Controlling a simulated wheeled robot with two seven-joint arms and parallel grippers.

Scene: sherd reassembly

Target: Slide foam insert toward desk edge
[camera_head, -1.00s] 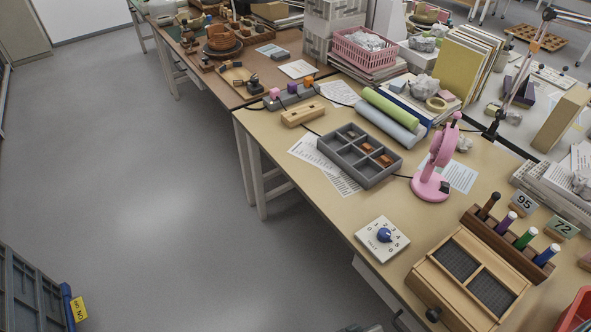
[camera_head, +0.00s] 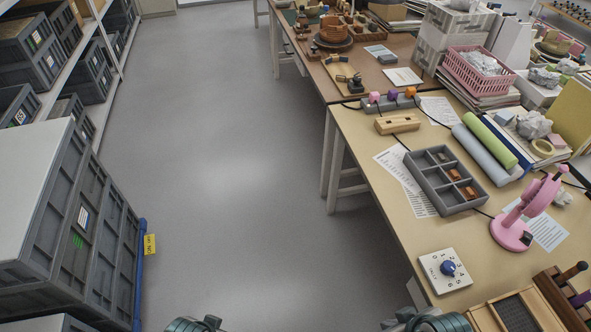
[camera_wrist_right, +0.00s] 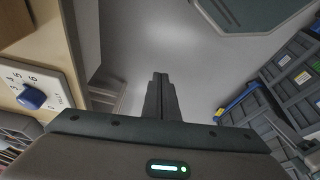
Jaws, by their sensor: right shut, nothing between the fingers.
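A grey tray (camera_head: 424,178) with square compartments lies on the beige desk (camera_head: 385,147), with small brown pieces in some compartments. A wooden box with dark textured panels (camera_head: 518,313) is cut off at the lower right. I cannot tell which of these is the foam insert. My right gripper is shut and empty in the right wrist view (camera_wrist_right: 161,92), its fingers over open floor beside the desk. In the head view only dark parts of my right arm show at the bottom edge. Part of my left arm shows at bottom left; its fingers are not visible.
A white dial plate (camera_head: 445,270) lies near the desk's front edge. A pink stand (camera_head: 513,232), green and blue rolls (camera_head: 490,142) and a wooden block (camera_head: 397,123) are on the desk. Grey crates (camera_head: 75,235) stand at left. The floor between is clear.

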